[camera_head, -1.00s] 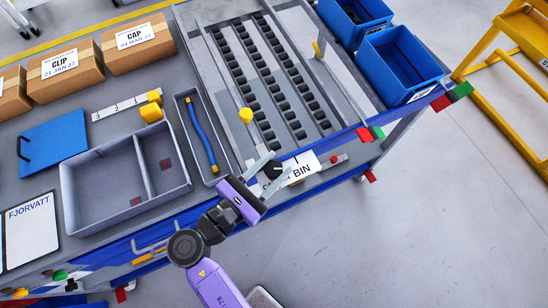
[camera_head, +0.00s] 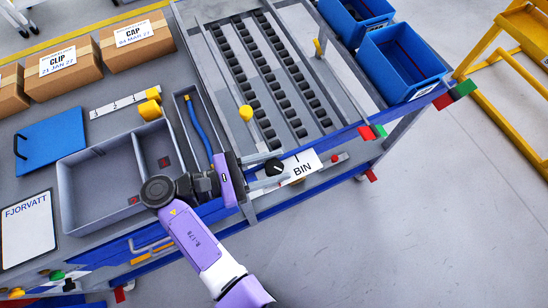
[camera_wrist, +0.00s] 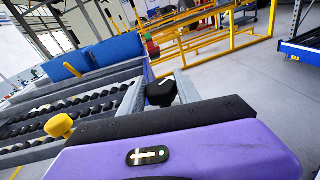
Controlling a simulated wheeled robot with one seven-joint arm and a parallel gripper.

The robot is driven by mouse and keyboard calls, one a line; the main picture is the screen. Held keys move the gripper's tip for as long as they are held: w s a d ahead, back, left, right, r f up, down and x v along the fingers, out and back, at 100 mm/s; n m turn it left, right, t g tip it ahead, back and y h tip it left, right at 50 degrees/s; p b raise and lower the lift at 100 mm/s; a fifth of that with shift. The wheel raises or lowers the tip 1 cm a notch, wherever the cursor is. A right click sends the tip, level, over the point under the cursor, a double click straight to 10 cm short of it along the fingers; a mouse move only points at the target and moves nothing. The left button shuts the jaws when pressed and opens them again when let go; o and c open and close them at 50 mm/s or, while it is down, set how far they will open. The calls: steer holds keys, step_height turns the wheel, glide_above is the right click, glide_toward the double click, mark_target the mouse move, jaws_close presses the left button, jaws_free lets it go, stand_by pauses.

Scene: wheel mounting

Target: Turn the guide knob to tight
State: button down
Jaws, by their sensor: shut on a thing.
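My gripper is shut on the knob. Part of the plate is hidden behind the knob and fingers, so I cannot read the knob's setting.
A roller rack (camera_head: 235,75) with a yellow-topped post (camera_head: 246,113) lies just behind. A grey divided tray (camera_head: 92,205) and a narrow tray with a blue strip (camera_head: 198,125) stand to the left. Blue bins (camera_head: 400,65) are at the back right. Floor at the right front is clear.

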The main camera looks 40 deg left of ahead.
mark_target(266, 170)
steer(key=c, duration=0.9)
jaws_free()
steer(key=shift+f, duration=0.1)
steer(key=shift+v, duration=3.85)
steer(key=shift+o, duration=0.2)
